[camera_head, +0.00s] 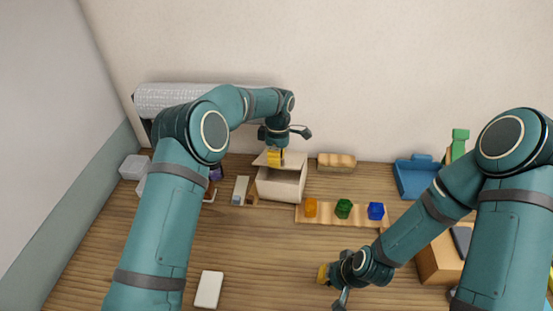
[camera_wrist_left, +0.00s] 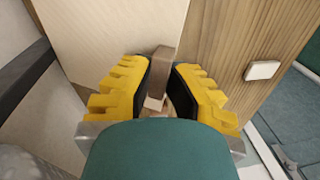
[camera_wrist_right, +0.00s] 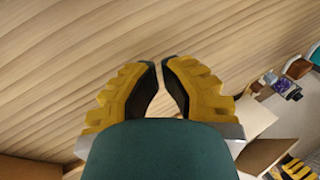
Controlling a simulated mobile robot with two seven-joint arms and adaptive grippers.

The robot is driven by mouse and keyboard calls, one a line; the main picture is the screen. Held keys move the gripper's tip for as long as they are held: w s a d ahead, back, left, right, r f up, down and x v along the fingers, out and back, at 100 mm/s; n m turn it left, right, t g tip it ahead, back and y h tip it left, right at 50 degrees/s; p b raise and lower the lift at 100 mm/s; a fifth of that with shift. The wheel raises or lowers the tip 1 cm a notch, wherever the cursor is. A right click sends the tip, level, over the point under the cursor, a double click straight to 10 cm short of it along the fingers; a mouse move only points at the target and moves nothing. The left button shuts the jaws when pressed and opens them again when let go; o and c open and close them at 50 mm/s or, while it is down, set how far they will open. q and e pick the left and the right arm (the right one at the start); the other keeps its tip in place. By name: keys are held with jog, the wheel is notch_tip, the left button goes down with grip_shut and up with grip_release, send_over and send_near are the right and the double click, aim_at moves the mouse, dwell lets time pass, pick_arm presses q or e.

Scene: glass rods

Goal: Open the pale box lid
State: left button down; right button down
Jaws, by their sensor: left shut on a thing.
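My left gripper (camera_head: 275,157) is over the lid. In the left wrist view, its yellow fingers (camera_wrist_left: 160,90) are shut on the brown lid handle (camera_wrist_left: 162,66), and the lid (camera_wrist_left: 100,30) fills the upper left. My right gripper (camera_head: 323,274) is low over the front of the table, its fingertips (camera_wrist_right: 159,70) nearly together with nothing between them.
A wooden strip with orange (camera_head: 310,207), green (camera_head: 343,208) and blue (camera_head: 376,211) pieces lies right of the box. A blue tray (camera_head: 415,180) and a brown box (camera_head: 437,263) are further right. A white slab (camera_head: 208,289) lies front left. The middle table is clear.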

dwell(0.3)
